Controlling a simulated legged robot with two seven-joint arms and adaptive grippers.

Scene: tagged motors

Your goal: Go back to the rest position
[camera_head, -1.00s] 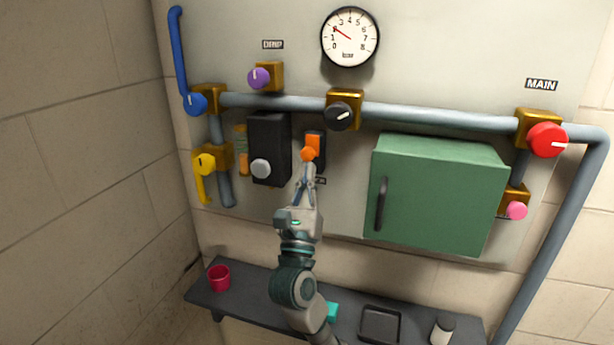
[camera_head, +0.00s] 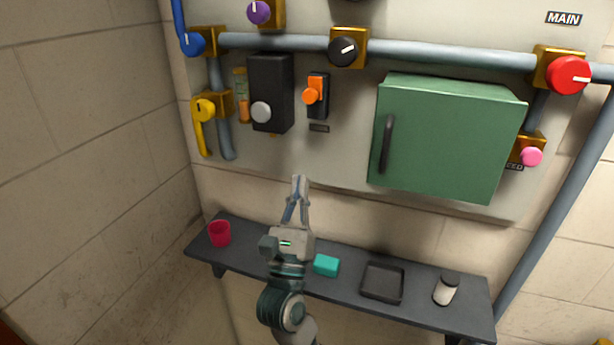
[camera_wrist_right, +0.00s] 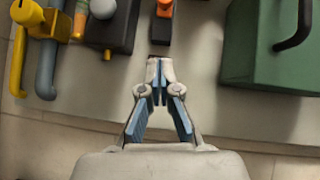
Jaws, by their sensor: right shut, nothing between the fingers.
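My right gripper (camera_head: 299,182) is shut and empty. In the head view it points up in front of the wall's lower part, below the panel's orange switch (camera_head: 313,94) and apart from it. In the right wrist view the closed fingertips (camera_wrist_right: 160,66) sit below the orange switch (camera_wrist_right: 164,8), with blue pads on the fingers. My left gripper is not in view.
A dark shelf (camera_head: 341,284) runs below, with a red cup (camera_head: 219,233), teal block (camera_head: 326,266), black tray (camera_head: 382,283) and white jar (camera_head: 446,289). Above are a green cabinet (camera_head: 450,138), black box (camera_head: 270,93), red knob (camera_head: 568,75) and yellow valve handle (camera_head: 203,112).

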